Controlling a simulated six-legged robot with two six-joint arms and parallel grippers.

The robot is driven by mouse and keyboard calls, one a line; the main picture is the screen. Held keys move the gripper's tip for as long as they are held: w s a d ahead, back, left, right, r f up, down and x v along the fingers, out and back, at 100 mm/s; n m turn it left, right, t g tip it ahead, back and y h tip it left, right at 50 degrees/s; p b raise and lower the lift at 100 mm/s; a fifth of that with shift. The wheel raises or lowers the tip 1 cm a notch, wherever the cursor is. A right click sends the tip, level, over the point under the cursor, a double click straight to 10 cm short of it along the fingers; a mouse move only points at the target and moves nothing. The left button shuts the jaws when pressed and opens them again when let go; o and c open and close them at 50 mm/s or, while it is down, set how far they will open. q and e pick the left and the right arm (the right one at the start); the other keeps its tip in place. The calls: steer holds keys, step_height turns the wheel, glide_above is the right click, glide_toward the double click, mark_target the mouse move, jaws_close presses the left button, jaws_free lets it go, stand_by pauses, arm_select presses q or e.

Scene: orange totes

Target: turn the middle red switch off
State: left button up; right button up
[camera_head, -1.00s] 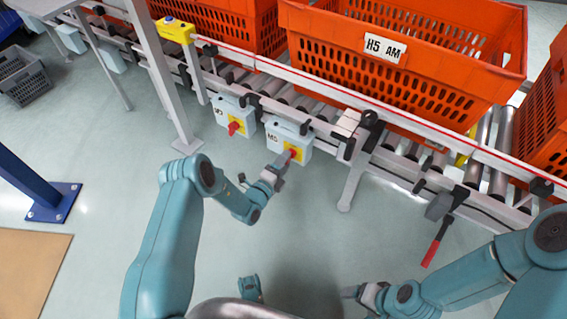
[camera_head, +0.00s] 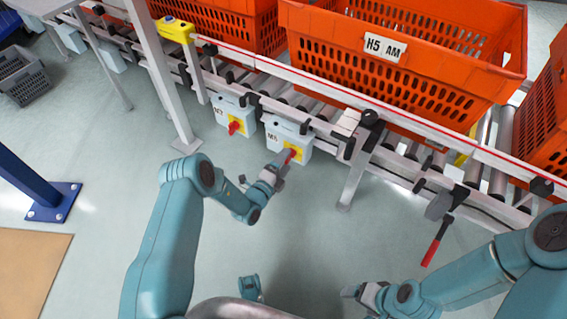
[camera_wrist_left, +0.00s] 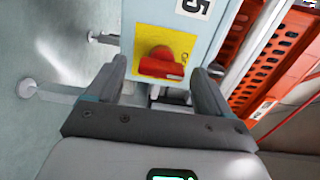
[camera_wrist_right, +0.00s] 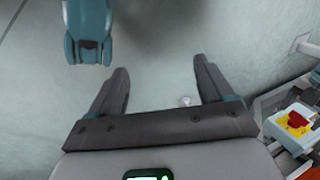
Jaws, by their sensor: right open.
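The red switch (camera_head: 290,156) sits on a yellow plate on the front of a light blue box (camera_head: 297,138) hung under the conveyor rail. In the left wrist view the red knob (camera_wrist_left: 161,64) lies crosswise, its right end slightly lower. My left gripper (camera_head: 276,170) is in front of this box. In its wrist view the fingers (camera_wrist_left: 159,76) are apart, one on each side of the knob with gaps; contact is not visible. My right gripper (camera_head: 356,293) is open and empty over the floor, far from the switches; its fingers (camera_wrist_right: 160,82) also show in its wrist view.
Another box with a red switch (camera_head: 234,128) hangs to the left. A grey post (camera_head: 160,75) stands left of it. An orange tote (camera_head: 400,70) rests on the rollers above. A red-handled tool (camera_head: 437,242) hangs at the right. The floor below is clear.

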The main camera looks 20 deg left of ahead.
arm_select(q)
steer(key=shift+r, duration=0.1)
steer(key=p+v, duration=0.5)
steer(key=v, duration=1.1)
steer(key=shift+s, duration=0.2)
steer(key=shift+d, duration=0.1)
